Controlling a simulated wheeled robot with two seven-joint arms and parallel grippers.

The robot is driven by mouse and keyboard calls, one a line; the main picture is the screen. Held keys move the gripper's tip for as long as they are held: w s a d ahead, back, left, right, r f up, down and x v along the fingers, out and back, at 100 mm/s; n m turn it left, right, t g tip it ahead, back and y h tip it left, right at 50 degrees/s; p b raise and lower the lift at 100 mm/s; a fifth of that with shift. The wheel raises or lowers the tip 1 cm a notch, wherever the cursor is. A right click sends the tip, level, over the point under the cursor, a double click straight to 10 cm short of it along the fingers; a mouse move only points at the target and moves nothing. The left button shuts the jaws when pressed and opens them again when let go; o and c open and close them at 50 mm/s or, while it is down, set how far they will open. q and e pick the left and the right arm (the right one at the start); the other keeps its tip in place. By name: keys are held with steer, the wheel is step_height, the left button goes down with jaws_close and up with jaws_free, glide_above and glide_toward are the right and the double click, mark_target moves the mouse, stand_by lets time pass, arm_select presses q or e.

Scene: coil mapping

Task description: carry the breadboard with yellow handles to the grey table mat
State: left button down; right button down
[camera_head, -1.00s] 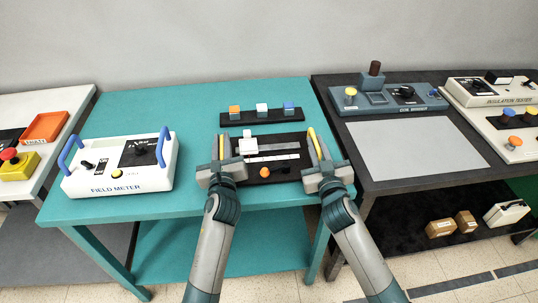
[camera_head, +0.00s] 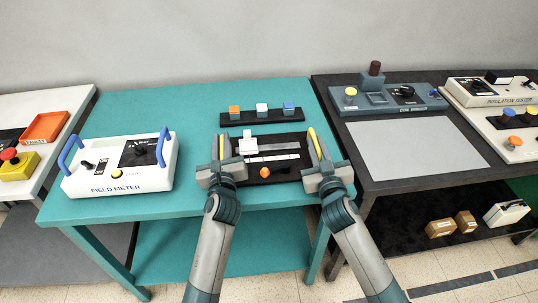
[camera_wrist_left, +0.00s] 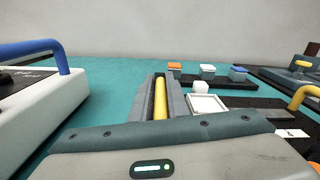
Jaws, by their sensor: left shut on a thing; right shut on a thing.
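The breadboard (camera_head: 275,168) is a dark board with light strips, a white block and an orange knob, on the teal table between my grippers. My left gripper (camera_head: 221,150) is shut on its left yellow handle, which shows between the fingers in the left wrist view (camera_wrist_left: 160,100). My right gripper (camera_head: 318,148) is shut on the right yellow handle (camera_head: 313,142). The grey table mat (camera_head: 415,147) lies empty on the dark table to the right. I cannot tell whether the board is lifted off the table.
The white field meter (camera_head: 120,168) with blue handles stands to the left. A black strip with orange, white and blue blocks (camera_head: 262,115) lies just behind the breadboard. A grey-blue device (camera_head: 388,99) stands behind the mat, and an insulation tester (camera_head: 490,92) stands at right.

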arm_select(q)
steer(key=shift+a, duration=0.1)
arm_select(e)
steer(key=shift+d, duration=0.2)
